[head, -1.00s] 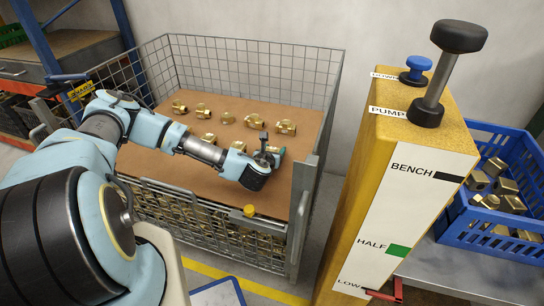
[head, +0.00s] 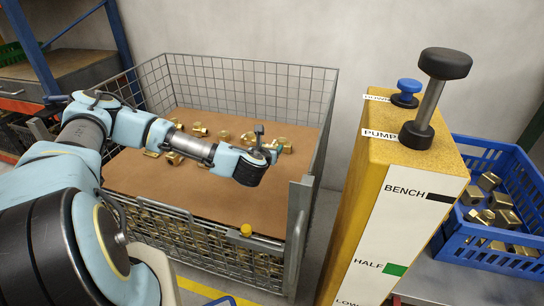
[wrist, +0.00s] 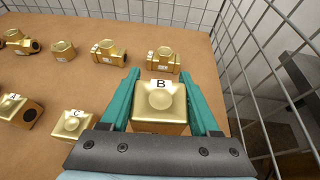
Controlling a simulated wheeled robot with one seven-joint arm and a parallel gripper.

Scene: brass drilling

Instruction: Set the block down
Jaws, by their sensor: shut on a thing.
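A square brass block (wrist: 158,110) with a white label reading B fills the space between the two teal fingers of my gripper (wrist: 161,82) in the wrist view. The gripper is shut on the block from both sides. In the head view my gripper (head: 272,152) is over the right part of the brown board (head: 190,193) in the wire cage. The block cannot be made out there; the wrist hides it. The gap between the block's underside and the board cannot be told.
Several brass fittings (wrist: 109,52) stand on the board in rows, beyond and left of the gripper. A block labelled C (wrist: 73,124) is close on the left. The cage mesh (wrist: 262,50) rises close on the right. A yellow pump post (head: 405,160) stands right of the cage.

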